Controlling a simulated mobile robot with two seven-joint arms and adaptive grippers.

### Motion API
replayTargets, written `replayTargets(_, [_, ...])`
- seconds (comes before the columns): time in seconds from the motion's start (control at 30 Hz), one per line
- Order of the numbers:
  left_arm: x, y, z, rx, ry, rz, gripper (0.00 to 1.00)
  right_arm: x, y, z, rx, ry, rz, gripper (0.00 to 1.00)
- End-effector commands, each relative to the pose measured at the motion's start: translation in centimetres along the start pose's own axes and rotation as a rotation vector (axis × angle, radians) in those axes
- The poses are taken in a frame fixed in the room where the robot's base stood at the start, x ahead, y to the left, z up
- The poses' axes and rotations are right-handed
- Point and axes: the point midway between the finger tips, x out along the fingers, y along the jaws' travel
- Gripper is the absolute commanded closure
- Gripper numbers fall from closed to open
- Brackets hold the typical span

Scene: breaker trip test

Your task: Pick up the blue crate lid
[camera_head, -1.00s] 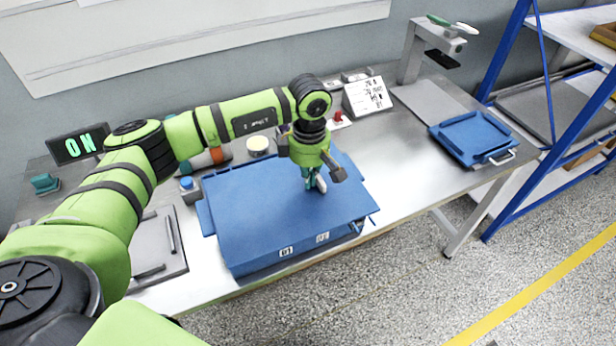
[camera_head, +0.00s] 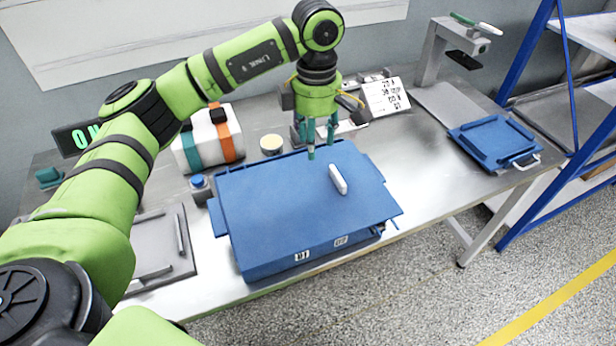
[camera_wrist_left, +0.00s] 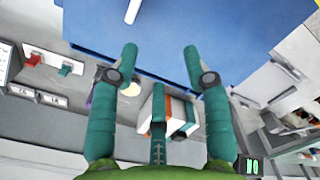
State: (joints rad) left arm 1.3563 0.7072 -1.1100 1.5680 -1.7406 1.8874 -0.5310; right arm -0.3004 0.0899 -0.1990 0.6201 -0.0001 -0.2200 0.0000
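The blue crate lid (camera_head: 290,190) lies flat on the blue crate (camera_head: 270,262) on the metal table. A white bar handle (camera_head: 338,179) stands on the lid, uncovered. It also shows at the top of the left wrist view (camera_wrist_left: 132,11), where the lid (camera_wrist_left: 215,35) fills the upper part. My left gripper (camera_head: 320,146) is above the lid's back edge, behind the handle and apart from it. In the left wrist view its teal fingers (camera_wrist_left: 160,54) are spread with nothing between the tips. My right gripper is not in view.
A white case with teal and orange bands (camera_head: 208,140), a round yellow-topped piece (camera_head: 271,144) and a blue-capped piece (camera_head: 199,185) stand close behind and left of the crate. A flat blue tray (camera_head: 490,140) lies at the right table end. Bare metal (camera_head: 425,165) separates it from the crate.

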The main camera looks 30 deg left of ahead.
Motion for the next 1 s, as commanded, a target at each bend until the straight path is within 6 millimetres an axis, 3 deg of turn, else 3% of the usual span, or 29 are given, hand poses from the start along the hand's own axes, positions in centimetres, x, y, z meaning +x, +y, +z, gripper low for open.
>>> replayTargets(0.6, [2.2,-0.2,3.6,-1.716,-0.002,0.001,0.52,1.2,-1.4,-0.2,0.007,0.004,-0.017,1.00])
replayTargets(0.8, [2.6,-0.2,4.2,-2.074,-0.002,0.002,0.52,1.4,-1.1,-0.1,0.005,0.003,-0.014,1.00])
replayTargets(1.0, [3.3,-0.2,4.4,-2.181,-0.001,0.001,0.52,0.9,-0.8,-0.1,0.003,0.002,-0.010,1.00])
